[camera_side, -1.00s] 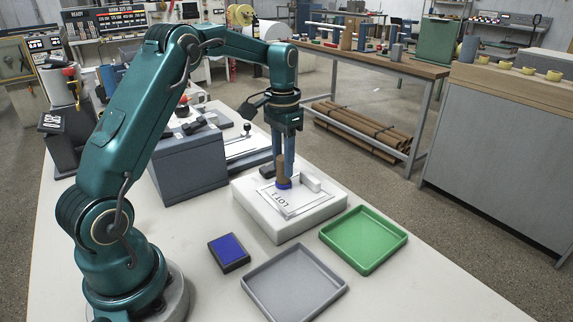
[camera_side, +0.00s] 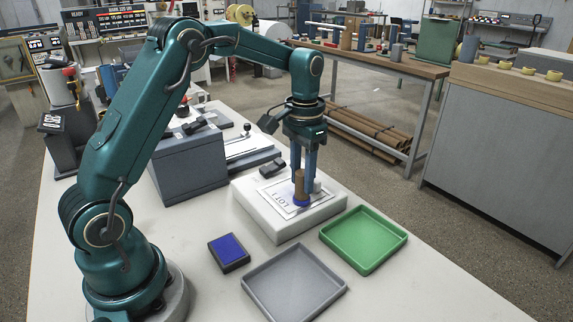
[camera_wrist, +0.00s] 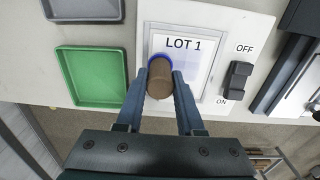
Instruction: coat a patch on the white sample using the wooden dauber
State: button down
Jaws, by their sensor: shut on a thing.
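My gripper (camera_side: 302,196) is shut on the wooden dauber (camera_side: 299,183), a brown upright cylinder with a blue lower end. The wrist view shows the dauber (camera_wrist: 160,80) between both fingers of my gripper (camera_wrist: 161,82). The white sample (camera_side: 283,198) is a framed sheet marked LOT 1 on a white block; it also shows in the wrist view (camera_wrist: 190,66). The dauber's blue end is over the sample beside the lettering, at or very near its surface; contact cannot be told. The dauber hides whatever is under it.
The white block (camera_side: 264,222) carries a black ON/OFF switch (camera_wrist: 238,80). A blue ink pad (camera_side: 229,250), a grey tray (camera_side: 251,290) and a green tray (camera_side: 336,250) stand in front. A grey machine (camera_side: 190,170) is behind left. Bare table lies left of the pad.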

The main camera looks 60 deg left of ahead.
jog(key=shift+d, duration=0.25)
jog(key=shift+s+a+r, duration=0.1)
jog(key=shift+s, duration=0.2)
jog(key=shift+a, duration=3.55)
jog(key=shift+d, duration=0.1)
jog(key=shift+d, duration=3.5)
jog(key=shift+r, duration=2.9)
